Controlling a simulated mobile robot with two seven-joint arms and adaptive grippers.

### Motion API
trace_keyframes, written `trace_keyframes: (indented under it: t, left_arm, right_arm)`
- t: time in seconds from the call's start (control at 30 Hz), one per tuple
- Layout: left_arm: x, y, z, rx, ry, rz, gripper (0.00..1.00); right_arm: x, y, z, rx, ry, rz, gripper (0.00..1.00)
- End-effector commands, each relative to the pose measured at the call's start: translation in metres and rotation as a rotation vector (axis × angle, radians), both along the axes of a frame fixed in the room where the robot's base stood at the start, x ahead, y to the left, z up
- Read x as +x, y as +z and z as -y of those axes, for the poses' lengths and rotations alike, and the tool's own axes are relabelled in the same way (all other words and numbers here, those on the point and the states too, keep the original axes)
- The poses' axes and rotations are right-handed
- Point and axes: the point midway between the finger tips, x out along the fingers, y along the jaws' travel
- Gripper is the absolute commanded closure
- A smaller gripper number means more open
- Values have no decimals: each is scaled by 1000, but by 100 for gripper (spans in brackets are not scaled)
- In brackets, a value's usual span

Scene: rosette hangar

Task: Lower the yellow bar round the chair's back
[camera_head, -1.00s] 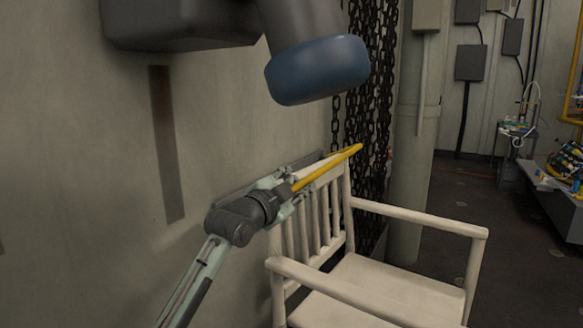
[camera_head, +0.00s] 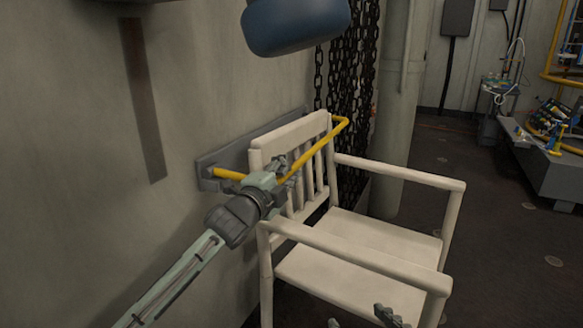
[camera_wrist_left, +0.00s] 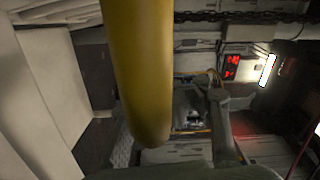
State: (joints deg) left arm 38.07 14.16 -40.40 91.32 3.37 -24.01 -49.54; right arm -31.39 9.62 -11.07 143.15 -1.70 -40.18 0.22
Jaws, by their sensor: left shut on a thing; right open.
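In the left wrist view the bar (camera_wrist_left: 142,75) fills the middle, close up. My right gripper (camera_head: 362,319) shows only its open fingertips at the bottom edge, above the front of the chair, empty.
The grey wall plate (camera_head: 210,180) is behind the chair's back. Dark chains (camera_head: 357,65) hang beside a pale pillar (camera_head: 398,110) just beyond. A cluttered bench (camera_head: 548,155) stands at the far right, with open floor before it.

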Motion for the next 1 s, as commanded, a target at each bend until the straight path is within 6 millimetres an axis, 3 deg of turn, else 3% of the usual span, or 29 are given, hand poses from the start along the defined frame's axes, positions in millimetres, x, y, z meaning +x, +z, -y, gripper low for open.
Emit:
trace_keyframes:
  t: [0.03,0.3,0.33,0.43,0.83,1.0]
  left_arm:
    - [4,-9,-8,13,15,-11,100]
    - [3,-13,-8,16,16,-18,100]
    - [3,-13,-8,16,16,-19,75]
    - [3,-14,-7,15,15,-20,63]
    - [0,-10,-3,9,5,-14,62]
    - [-16,-10,-12,10,6,-15,62]
  right_arm:
    - [0,-1,0,0,0,-1,38]
    - [0,-2,-1,1,3,-1,38]
    - [0,-2,-1,1,3,-1,38]
    - [0,-2,-2,1,4,-1,38]
    - [0,-1,-3,0,9,2,38]
    - [0,-1,-3,1,7,2,38]
